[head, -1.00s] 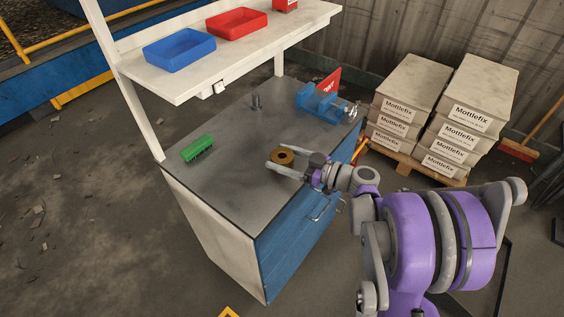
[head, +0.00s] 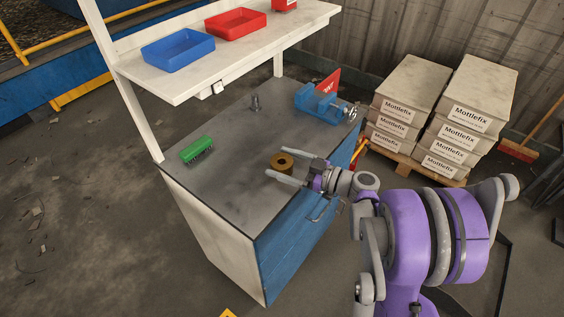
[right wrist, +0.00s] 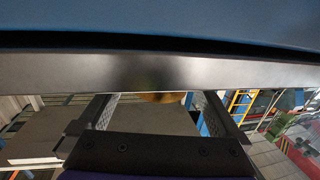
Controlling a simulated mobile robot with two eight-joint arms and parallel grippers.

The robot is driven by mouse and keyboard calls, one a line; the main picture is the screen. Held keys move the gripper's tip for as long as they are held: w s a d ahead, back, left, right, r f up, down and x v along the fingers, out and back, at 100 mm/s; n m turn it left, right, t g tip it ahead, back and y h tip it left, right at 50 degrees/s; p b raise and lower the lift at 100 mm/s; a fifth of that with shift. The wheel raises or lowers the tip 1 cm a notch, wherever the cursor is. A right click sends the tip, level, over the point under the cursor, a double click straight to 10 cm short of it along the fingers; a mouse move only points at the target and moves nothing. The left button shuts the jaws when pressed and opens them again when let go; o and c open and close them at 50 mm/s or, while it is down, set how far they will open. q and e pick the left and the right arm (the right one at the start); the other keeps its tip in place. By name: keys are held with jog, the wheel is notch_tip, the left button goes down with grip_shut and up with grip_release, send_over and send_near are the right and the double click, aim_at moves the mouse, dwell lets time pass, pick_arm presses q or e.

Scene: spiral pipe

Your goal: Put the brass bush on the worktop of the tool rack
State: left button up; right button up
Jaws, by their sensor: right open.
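The brass bush (head: 281,163) is a short golden ring with a dark hole. It stands on the grey worktop (head: 225,190) of the tool rack, near the front edge. My right gripper (head: 275,162) is open, with one finger on each side of the bush and a gap visible on the near side. In the right wrist view, part of the bush (right wrist: 163,97) shows between the spread fingers; the grey strip across the picture hides the rest. My left gripper is not in view.
On the worktop are a green brush-like block (head: 197,149), a small dark upright part (head: 255,103) and a blue vice (head: 320,102). A shelf above holds a blue tray (head: 178,52) and a red tray (head: 236,24). Stacked Mottlefix boxes (head: 440,110) stand to the right.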

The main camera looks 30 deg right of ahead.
jog(key=v, duration=1.1)
jog(key=shift+s, duration=0.3)
jog(key=shift+d, duration=0.15)
